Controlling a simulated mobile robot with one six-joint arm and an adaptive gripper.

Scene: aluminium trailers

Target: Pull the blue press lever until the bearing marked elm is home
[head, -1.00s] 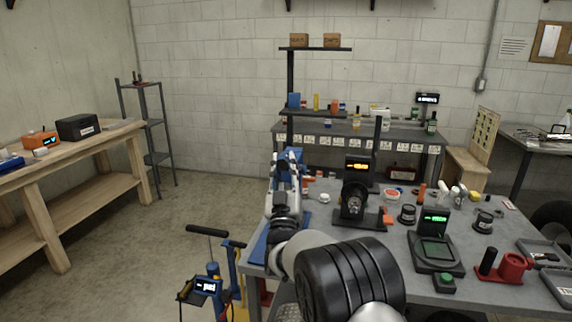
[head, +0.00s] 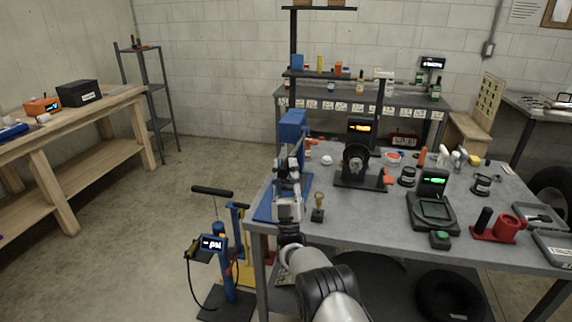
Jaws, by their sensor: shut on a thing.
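The blue press (head: 293,128) stands at the left end of the grey table, on a blue base plate (head: 266,208). My gripper (head: 292,168) is in front of the press column, its jaws closed at the press's front. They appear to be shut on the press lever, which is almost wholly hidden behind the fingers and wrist. The bearing marked elm cannot be made out; my gripper covers the middle of the press, so how the bearing sits cannot be told.
A small brass-topped piece (head: 318,202) stands just right of the press base. A black device with an orange display (head: 360,128) and a scale with a green display (head: 433,205) are further right.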

